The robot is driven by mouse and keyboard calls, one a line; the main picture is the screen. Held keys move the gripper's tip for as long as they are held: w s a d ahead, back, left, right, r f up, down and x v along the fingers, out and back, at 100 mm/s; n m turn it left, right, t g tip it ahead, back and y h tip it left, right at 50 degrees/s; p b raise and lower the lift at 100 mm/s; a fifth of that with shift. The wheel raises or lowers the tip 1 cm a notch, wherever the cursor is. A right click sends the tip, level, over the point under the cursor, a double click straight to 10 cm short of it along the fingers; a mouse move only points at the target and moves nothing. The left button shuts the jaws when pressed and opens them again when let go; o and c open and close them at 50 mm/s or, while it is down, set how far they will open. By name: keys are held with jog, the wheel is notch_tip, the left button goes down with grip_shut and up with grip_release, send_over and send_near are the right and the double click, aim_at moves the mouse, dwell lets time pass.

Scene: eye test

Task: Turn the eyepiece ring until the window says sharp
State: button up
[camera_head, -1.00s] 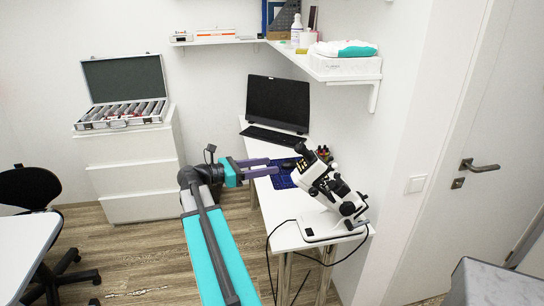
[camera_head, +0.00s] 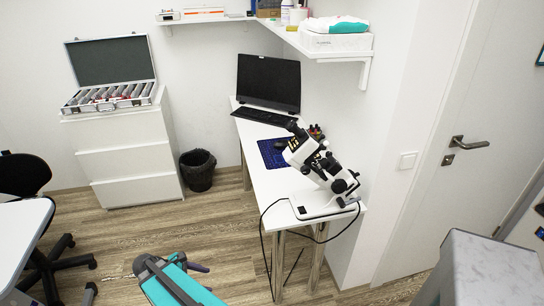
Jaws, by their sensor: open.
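A white and black microscope-like instrument (camera_head: 322,170) stands on the right part of the white desk (camera_head: 268,185), its head tilted up to the left. A dark eyepiece (camera_head: 293,127) shows at its upper end. I cannot make out a ring on it or read any window with the word sharp. My gripper (camera_head: 197,267) shows only partly, as dark purple fingers beyond my teal arm, low over the floor. It is open, well to the lower left of the instrument and apart from it.
A monitor (camera_head: 268,82), a keyboard (camera_head: 263,117) and a blue mat (camera_head: 274,153) are on the desk. A black cable (camera_head: 263,225) hangs off its front edge. A waste bin (camera_head: 198,169) stands beside white drawers (camera_head: 128,160). The floor between is clear.

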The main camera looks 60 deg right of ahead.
jog(key=s+a+f+m+y, duration=0.2)
jog(key=s+a+f, duration=0.3)
jog(key=a, duration=0.4)
jog(key=s+a+f+m+g+y, duration=0.1)
jog(key=s+a+f+m+y, duration=0.1)
jog(key=a, duration=0.6)
jog(key=s+a+f+m+y, duration=0.2)
jog(key=s+a+f+m, duration=0.1)
jog(key=s+a+f, duration=0.4)
notch_tip(320, 180, down, 2)
jog(key=a, duration=0.2)
jog(key=shift+s+a, duration=0.3)
jog(key=shift+a, duration=0.05)
